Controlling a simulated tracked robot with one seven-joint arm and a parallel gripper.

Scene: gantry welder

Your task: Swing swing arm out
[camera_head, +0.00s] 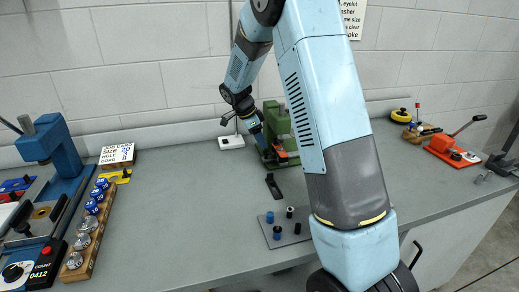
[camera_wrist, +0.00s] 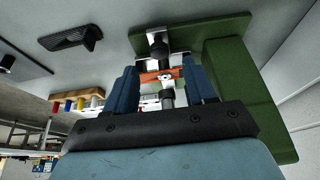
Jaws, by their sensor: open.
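A green machine (camera_head: 277,122) stands at the back of the bench, partly hidden behind my arm. Low on it is an orange bar (camera_head: 287,156), which looks like the swing arm. In the wrist view, the orange bar (camera_wrist: 158,76) runs across the green frame (camera_wrist: 235,75), with a dark round knob (camera_wrist: 158,48) and metal parts close by. My gripper (camera_wrist: 163,76) is open, its two blue fingers appearing either side of the orange bar; I cannot tell whether they touch it. In the head view, my gripper (camera_head: 259,139) is at the machine's left side.
A dark plate with small pegs (camera_head: 284,228) and a black piece (camera_head: 273,186) lie in front. A blue press (camera_head: 55,150) and a wooden rack (camera_head: 90,228) of round parts stand left. An orange lever tool (camera_head: 453,150) is at right. The bench's middle left is clear.

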